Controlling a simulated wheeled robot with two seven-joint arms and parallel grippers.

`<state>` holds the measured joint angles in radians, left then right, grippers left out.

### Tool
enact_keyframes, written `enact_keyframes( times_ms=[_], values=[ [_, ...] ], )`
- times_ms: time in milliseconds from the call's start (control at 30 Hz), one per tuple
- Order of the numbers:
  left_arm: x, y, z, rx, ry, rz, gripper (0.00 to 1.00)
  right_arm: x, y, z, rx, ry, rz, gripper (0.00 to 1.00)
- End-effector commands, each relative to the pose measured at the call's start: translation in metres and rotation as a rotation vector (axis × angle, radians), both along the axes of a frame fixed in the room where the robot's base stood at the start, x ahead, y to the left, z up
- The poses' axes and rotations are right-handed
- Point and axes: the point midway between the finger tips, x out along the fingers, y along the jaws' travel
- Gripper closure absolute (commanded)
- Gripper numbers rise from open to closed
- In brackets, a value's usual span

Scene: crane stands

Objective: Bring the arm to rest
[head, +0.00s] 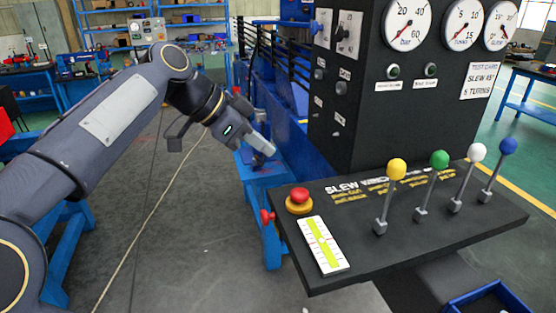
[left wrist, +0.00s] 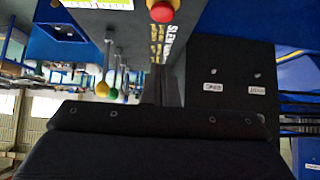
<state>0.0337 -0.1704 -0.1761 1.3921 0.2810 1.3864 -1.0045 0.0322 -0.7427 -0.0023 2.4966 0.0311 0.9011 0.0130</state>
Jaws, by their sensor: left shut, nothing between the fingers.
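My left arm (head: 105,125) comes in from the left in the head view. Its gripper (head: 262,146) is shut and empty, and points down and right. It hangs in the air left of the black control panel, apart from the levers. In the left wrist view the dark gripper body (left wrist: 155,120) fills the lower middle. My right gripper is in neither view.
The console shelf (head: 400,250) holds levers with yellow (head: 397,168), green (head: 440,159), white and blue knobs, a red mushroom button (head: 299,198) and a white-and-yellow card (head: 323,246). Gauges (head: 407,22) sit above. Blue stands (head: 265,200) are below the gripper. Floor (head: 185,230) is open left of the console.

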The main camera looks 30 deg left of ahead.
Motion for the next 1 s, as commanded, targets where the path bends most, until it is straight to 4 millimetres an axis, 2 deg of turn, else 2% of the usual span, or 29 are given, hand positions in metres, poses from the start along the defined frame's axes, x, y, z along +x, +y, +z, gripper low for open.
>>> enact_keyframes(
  times_ms=[200, 767, 867, 967, 1000],
  values=[
    [-0.007, 0.005, 0.009, -0.001, 0.000, -0.001, 1.00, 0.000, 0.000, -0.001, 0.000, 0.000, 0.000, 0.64],
    [-0.008, 0.004, 0.007, -0.004, 0.005, 0.005, 1.00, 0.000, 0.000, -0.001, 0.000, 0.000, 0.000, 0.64],
    [-0.018, -0.003, -0.006, -0.033, 0.040, 0.046, 1.00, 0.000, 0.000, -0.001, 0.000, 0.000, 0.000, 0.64],
    [-0.038, -0.020, -0.036, -0.087, 0.116, 0.139, 1.00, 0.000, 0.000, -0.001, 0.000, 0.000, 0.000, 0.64],
    [-0.049, -0.028, -0.052, -0.112, 0.153, 0.189, 1.00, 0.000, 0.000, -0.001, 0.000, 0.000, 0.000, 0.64]
  ],
)
